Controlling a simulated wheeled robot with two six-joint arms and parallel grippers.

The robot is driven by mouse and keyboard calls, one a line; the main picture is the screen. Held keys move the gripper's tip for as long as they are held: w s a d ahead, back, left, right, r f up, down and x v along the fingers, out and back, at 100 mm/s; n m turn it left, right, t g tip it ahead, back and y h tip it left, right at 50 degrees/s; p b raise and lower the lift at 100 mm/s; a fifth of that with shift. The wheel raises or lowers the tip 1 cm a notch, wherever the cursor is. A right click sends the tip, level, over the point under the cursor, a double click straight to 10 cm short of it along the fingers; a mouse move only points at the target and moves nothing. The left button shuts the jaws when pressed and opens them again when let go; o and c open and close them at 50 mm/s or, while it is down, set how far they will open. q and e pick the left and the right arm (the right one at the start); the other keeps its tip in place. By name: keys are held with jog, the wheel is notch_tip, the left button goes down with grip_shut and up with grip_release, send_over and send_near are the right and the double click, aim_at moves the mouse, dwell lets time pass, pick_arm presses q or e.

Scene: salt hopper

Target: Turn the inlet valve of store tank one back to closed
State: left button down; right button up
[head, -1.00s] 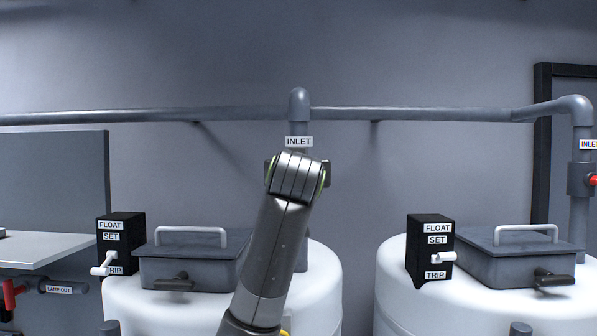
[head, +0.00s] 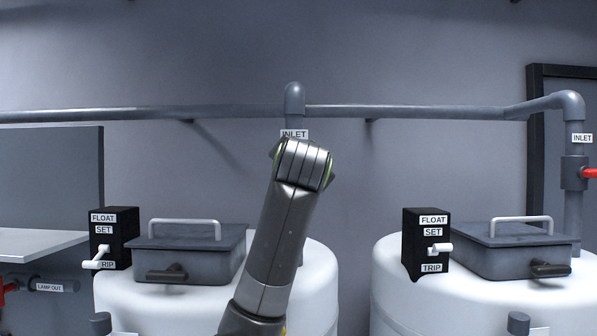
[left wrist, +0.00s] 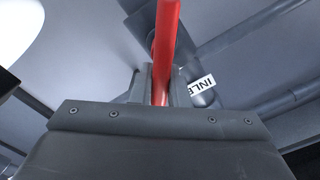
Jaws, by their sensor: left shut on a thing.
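In the left wrist view, the red lever (left wrist: 166,45) of an inlet valve runs down between the fingers of my left gripper (left wrist: 159,88), which is shut on it. The INLET label (left wrist: 202,86) on the pipe is beside the fingers. In the head view, my left arm stands in front of the middle inlet pipe (head: 295,105) and partly covers its INLET label (head: 294,134). The valve, its lever and the gripper are hidden behind my wrist there. A white tank (head: 318,285) is below. My right gripper is not in view.
A second white tank (head: 390,290) stands to the right, with its own inlet valve (head: 573,173) and red lever (head: 590,173). Each tank carries a black float box (head: 427,243) and a grey lidded hatch (head: 188,255). A horizontal pipe (head: 420,112) runs along the wall.

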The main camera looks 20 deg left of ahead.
pick_arm(q)
jog(key=m, duration=0.1)
jog(key=m+b, duration=0.1)
jog(key=m, duration=0.1)
jog(key=f+m+b, duration=0.1)
jog(key=shift+w+d+m, duration=0.1)
jog(key=shift+d+m, duration=0.2)
jog(key=m+b, duration=0.1)
jog(key=m, duration=0.1)
jog(key=f+m+b, duration=0.1)
jog(key=m, duration=0.1)
jog(key=shift+d+m, duration=0.1)
jog(key=shift+m, duration=0.2)
jog(key=c, duration=1.4)
grip_release()
jog(key=shift+b, duration=0.3)
